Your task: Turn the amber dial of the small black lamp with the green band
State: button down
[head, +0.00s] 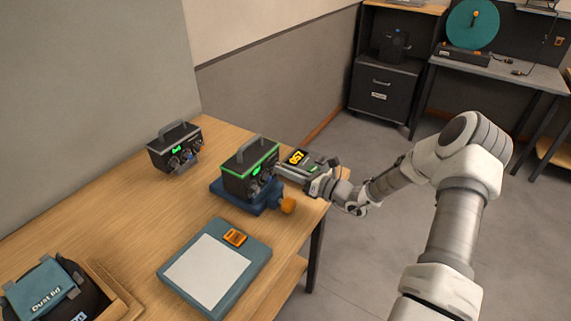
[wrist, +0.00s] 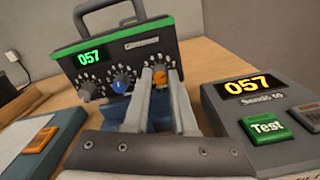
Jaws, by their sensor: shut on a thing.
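The small black lamp with the green band (head: 239,182) sits in a blue clamp on the wooden table; it also fills the upper middle of the wrist view (wrist: 190,47). Its front carries a green 057 display (wrist: 90,58), a grey dial (wrist: 90,91), a blue dial (wrist: 122,81) and the amber dial (wrist: 160,76). My gripper (wrist: 161,73) reaches the front from the right, its two fingers shut on the amber dial. In the head view, my gripper (head: 277,173) hides the dial.
A second black lamp (head: 160,157) stands at the back left. A grey box (wrist: 225,103) with an amber 057 display and a green Test button is right of my fingers. The blue clamp (head: 262,203) has an orange knob (head: 288,205). A teal-edged board (head: 206,272) lies in front.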

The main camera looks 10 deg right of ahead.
jog(key=shift+m+p, duration=0.55)
jog(key=shift+m, duration=0.45)
jog(key=c, duration=1)
grip_release()
jog(key=shift+d, duration=0.1)
jog(key=v, duration=1.7)
jog(key=shift+s+b, duration=0.2)
jog(key=shift+b, duration=0.15)
jog(key=shift+r, duration=0.1)
